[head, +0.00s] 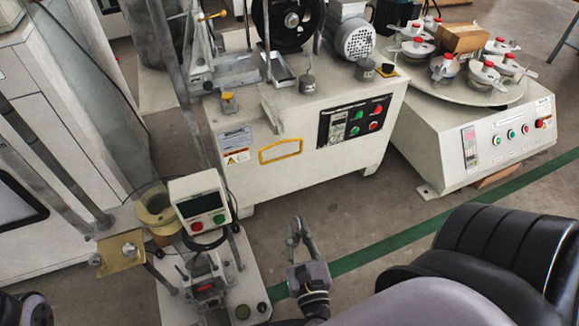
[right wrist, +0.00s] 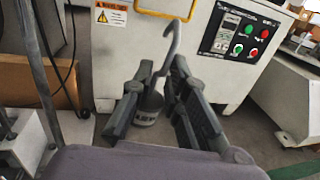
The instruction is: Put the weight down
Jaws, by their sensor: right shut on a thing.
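A grey metal weight (right wrist: 148,108) with a long curved hook is between the fingers of my right gripper (right wrist: 155,100) in the right wrist view. The gripper is shut on it, and the hook rises above the fingers. In the head view my right gripper (head: 297,232) is in front of the white machine (head: 230,170), apart from it, over the floor area. The held weight is hard to make out there. Two small grey weights, one near the middle (head: 307,85) and one at the right (head: 365,70), stand on top of the white machine.
A tester with a display box (head: 200,203) stands on a white base at lower left. A round table (head: 490,92) with several red-topped holders is at right. A yellow handle (head: 280,150) and a button panel (head: 354,120) are on the white machine's front.

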